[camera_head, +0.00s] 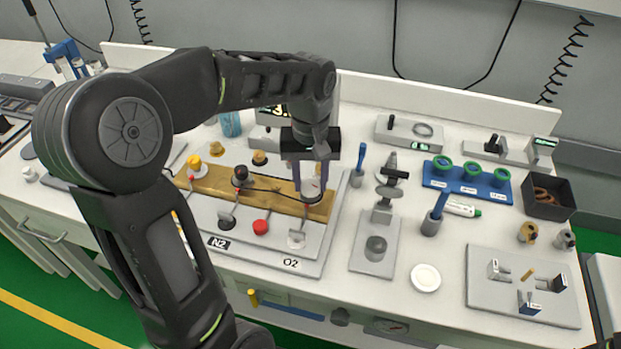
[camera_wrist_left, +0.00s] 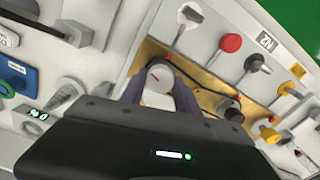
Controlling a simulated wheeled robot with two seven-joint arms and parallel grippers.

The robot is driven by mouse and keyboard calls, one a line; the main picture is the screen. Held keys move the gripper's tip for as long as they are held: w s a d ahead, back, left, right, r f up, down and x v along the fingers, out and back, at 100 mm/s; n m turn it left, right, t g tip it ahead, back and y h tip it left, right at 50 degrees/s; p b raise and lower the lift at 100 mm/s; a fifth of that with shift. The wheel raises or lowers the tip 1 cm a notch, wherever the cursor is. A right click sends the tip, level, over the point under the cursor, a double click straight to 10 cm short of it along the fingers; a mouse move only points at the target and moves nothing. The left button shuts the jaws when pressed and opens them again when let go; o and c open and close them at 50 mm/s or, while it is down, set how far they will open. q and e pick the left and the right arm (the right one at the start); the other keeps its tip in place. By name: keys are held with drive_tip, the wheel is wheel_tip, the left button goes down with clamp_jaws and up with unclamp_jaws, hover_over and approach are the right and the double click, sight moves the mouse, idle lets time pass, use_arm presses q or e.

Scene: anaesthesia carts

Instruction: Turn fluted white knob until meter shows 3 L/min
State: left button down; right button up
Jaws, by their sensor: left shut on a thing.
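My left gripper (camera_head: 311,188) points down over the O2 side of the gas panel (camera_head: 270,262), its two fingers closed around the white knob (camera_head: 312,196). In the left wrist view the knob (camera_wrist_left: 160,76) shows a pale round top with a short red mark, between the gripper's fingers (camera_wrist_left: 160,90). Its fluting cannot be made out. A dark meter display (camera_head: 285,113) behind my arm shows a figure starting with "3."; the rest is hidden by the arm.
A red knob (camera_head: 261,227), a black knob (camera_head: 240,174) and a yellow knob (camera_head: 194,162) stand left of the gripper on the panel. A blue-handled tool (camera_head: 360,160) stands close on the right.

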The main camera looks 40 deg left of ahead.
sight(311, 184)
use_arm(q)
drive_tip(key=c, duration=0.9)
unclamp_jaws()
drive_tip(key=shift+r, duration=3.95)
